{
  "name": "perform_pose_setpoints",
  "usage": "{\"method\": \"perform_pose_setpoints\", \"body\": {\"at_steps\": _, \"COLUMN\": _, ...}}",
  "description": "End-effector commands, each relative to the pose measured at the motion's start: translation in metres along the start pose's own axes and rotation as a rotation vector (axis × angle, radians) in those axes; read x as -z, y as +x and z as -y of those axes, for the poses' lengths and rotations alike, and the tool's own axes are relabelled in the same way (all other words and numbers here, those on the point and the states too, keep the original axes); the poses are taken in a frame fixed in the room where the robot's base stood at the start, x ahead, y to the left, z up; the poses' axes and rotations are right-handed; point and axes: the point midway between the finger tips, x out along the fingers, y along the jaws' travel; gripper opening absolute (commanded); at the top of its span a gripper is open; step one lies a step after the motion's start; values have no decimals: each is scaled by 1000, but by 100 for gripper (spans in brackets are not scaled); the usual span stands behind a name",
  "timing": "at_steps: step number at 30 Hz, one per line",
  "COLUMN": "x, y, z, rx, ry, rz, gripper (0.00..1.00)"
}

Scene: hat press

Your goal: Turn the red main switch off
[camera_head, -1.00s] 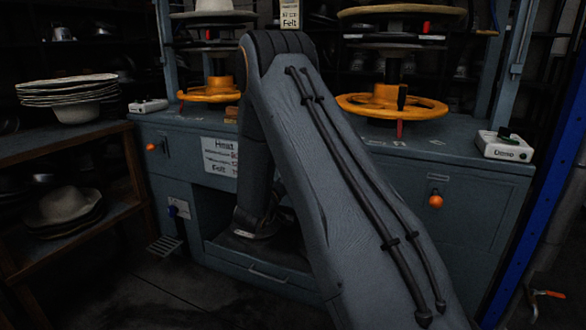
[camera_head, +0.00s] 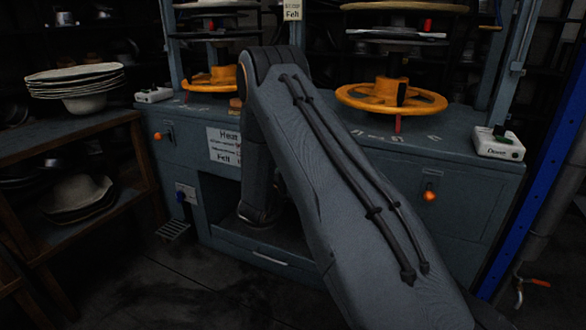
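I cannot make out a switch that is clearly the red main switch. A blue knob on a pale plate (camera_head: 186,193) is on the lower left of the grey-blue press cabinet (camera_head: 465,170). An orange-red knob (camera_head: 158,136) is on the cabinet's upper left, and another orange-red knob (camera_head: 429,196) is on its right front. My arm rises from the lower right, bends at the top and drops toward the cabinet's dark opening. My gripper cannot be made out; the arm's far end is in shadow and partly behind my own arm.
Two orange handwheels (camera_head: 370,95) (camera_head: 199,83) sit on the press. White boxes stand at the cabinet top's right (camera_head: 498,142) and left (camera_head: 154,94). A wooden shelf (camera_head: 85,128) with hats is at left, a blue post (camera_head: 541,160) at right. Bare floor shows at lower left.

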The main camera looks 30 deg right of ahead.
Motion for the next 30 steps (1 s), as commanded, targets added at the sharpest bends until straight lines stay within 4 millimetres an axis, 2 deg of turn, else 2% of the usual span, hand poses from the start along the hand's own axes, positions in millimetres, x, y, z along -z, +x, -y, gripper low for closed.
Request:
{"method": "perform_pose_setpoints", "body": {"at_steps": 17, "x": 0, "y": 0, "z": 1, "rx": 1, "ry": -31, "rz": -1, "gripper": 0}}
{"method": "perform_pose_setpoints", "body": {"at_steps": 18, "x": 0, "y": 0, "z": 1, "rx": 1, "ry": -31, "rz": -1, "gripper": 22}}
{"method": "perform_pose_setpoints", "body": {"at_steps": 20, "x": 0, "y": 0, "z": 1, "rx": 1, "ry": -31, "rz": -1, "gripper": 32}}
{"method": "perform_pose_setpoints", "body": {"at_steps": 30, "x": 0, "y": -2, "z": 0, "rx": 1, "ry": -29, "rz": 0, "gripper": 34}}
